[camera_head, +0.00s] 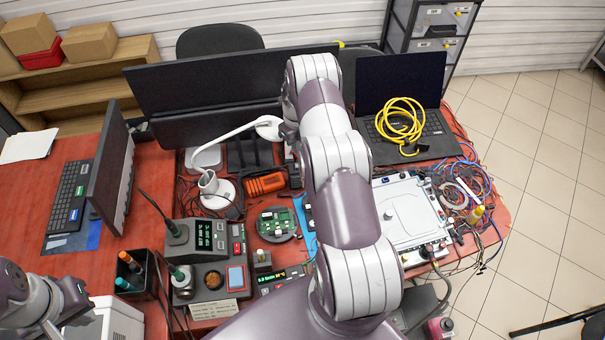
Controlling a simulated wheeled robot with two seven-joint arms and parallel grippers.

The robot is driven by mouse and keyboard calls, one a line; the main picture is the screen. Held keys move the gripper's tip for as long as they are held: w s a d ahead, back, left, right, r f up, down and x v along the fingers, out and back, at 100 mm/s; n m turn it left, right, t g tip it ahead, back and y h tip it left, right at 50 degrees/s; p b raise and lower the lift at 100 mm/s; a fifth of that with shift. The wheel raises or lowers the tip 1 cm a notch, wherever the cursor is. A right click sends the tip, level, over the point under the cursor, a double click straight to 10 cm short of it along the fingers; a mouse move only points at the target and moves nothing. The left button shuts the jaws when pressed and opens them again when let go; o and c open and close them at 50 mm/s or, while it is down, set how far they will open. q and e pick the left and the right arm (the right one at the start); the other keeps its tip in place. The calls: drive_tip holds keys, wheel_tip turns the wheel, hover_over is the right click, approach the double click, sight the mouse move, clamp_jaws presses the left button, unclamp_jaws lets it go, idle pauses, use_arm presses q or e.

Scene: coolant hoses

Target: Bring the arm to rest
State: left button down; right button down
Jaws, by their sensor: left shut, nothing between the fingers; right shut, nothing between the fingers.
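My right arm (345,205) rises from the bottom middle of the head view over the red workbench and bends at the top in front of the dark monitors. Its far end folds down on the left side. A dark part that looks like my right gripper (291,147) shows there beside the white desk lamp's head, mostly hidden behind the arm; nothing is seen held in it. My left arm (38,300) shows only as folded links in the bottom left corner. My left gripper's fingers are not visible.
Tiled floor (540,180) is open at right.

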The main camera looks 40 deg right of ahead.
idle(0.4)
drive_tip(key=shift+n, duration=0.9)
drive_tip(key=s+a+r+n+b, duration=0.2)
drive_tip(key=s+a+r+n, duration=0.3)
drive_tip(key=n, duration=0.6)
drive_tip(key=s+a+r+n+t+b, duration=0.1)
drive_tip(key=s+a+r+n+b, duration=0.2)
drive_tip(key=s+a+n, duration=0.6)
drive_tip(key=s+a+r+n+b, duration=0.2)
drive_tip(key=s+a+r+n, duration=0.4)
drive_tip(key=a+n, duration=0.4)
drive_tip(key=r+n, duration=0.1)
drive_tip(key=n, duration=0.3)
drive_tip(key=shift+s+a+r, duration=0.15)
drive_tip(key=shift+s+r, duration=0.05)
drive_tip(key=shift+s, duration=0.2)
drive_tip(key=shift+s, duration=0.1)
